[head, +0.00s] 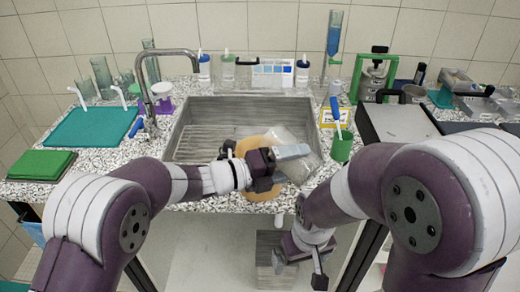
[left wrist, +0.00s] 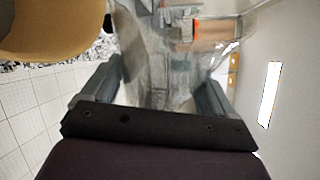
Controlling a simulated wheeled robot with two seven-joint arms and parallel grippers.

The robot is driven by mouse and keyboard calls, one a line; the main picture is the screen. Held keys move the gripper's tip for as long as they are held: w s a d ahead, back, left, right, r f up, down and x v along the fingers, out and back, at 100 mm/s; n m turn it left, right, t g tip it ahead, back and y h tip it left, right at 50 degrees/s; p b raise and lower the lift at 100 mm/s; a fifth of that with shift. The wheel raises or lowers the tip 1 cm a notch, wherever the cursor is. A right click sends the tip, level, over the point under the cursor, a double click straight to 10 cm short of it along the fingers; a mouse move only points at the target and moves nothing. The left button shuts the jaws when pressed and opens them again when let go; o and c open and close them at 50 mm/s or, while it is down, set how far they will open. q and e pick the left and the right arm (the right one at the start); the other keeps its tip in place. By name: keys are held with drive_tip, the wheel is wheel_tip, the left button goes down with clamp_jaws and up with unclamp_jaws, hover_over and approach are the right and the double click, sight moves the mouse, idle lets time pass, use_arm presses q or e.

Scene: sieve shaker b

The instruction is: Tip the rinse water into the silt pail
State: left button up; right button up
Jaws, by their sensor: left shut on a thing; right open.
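My left gripper (head: 288,160) is at the sink's front edge, shut on a clear see-through container (head: 309,162). The container looks tilted; its water level cannot be made out. In the left wrist view the clear container (left wrist: 158,75) fills the space between the fingers. A tan rounded vessel (head: 248,146), maybe the silt pail, is behind and below the left gripper, partly hidden by it. In the left wrist view the tan vessel (left wrist: 55,28) is at upper left, beside the container. My right gripper (head: 299,268) is open and empty, low in front of the counter.
The steel sink (head: 195,130) has a tall tap (head: 150,85) at its left. A teal mat (head: 92,126) and green boards (head: 40,165) lie left. A green cup (head: 342,145) with a brush stands right of the sink. Bottles line the back. A grey box (head: 268,250) is below the counter.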

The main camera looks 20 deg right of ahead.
use_arm(q)
drive_tip(key=shift+w+a+r+n+p, duration=0.25)
drive_tip(key=shift+w+r+p, duration=0.1)
drive_tip(key=shift+r, duration=0.15)
drive_tip(key=shift+w+a+r+n+p, duration=0.1)
drive_tip(key=shift+w+r+n+p, duration=0.15)
drive_tip(key=shift+r, duration=0.25)
drive_tip(key=shift+r+h, duration=0.15)
drive_tip(key=shift+h, duration=0.15)
drive_tip(key=shift+w+a+f+n+h, duration=0.2)
drive_tip(key=shift+w+n+h, duration=0.1)
drive_tip(key=shift+n, duration=0.6)
idle(0.3)
drive_tip(key=shift+w+a+r+n+h, duration=0.15)
drive_tip(key=shift+w+r+n+h, duration=0.15)
drive_tip(key=shift+r+n, duration=0.4)
idle(0.7)
drive_tip(key=shift+f, duration=0.1)
